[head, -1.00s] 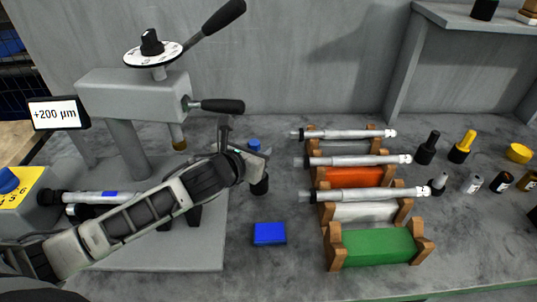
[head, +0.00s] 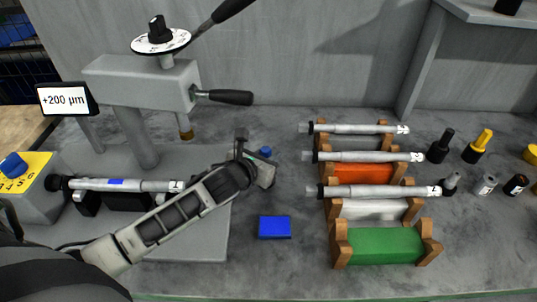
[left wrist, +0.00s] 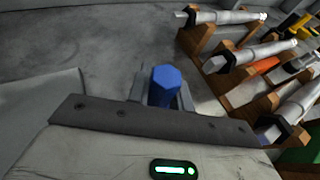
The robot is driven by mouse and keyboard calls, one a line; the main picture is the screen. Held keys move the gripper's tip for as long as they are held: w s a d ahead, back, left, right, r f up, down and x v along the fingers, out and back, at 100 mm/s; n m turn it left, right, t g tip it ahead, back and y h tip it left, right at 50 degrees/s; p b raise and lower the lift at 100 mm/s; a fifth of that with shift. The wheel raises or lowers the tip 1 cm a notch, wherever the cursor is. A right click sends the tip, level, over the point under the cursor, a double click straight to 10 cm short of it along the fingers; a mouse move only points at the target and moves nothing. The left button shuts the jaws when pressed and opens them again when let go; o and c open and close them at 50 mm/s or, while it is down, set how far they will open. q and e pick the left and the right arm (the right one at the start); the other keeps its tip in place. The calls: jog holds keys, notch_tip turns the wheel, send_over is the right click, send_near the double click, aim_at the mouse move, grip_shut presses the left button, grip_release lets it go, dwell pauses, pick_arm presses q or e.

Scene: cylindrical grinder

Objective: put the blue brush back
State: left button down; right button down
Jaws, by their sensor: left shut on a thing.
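The blue brush shows its blue top (head: 265,151) just beyond my left gripper (head: 258,164). The gripper is shut on the brush, between the grinder and the rack. The brush's lower part is hidden behind the gripper in the head view. In the left wrist view the blue six-sided top (left wrist: 165,86) stands up between the fingers (left wrist: 161,100). I cannot tell whether the brush touches the table. My right gripper is not in view.
A blue block (head: 274,228) lies nearer on the grey table. Black (head: 440,147) and yellow (head: 478,147) brushes stand farther right. The grinder (head: 140,82) with its +200 µm display (head: 68,100) is left.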

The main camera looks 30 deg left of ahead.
pick_arm(q)
jog(key=shift+f, duration=0.35)
jog(key=c, duration=1.3)
grip_release()
jog(key=shift+o, duration=0.2)
jog(key=shift+s+r, duration=0.1)
jog(key=shift+r, duration=0.45)
jog(key=d+v, duration=0.1)
jog(key=v, duration=1)
jog(key=shift+s+a, duration=0.35)
jog(key=shift+a, duration=0.15)
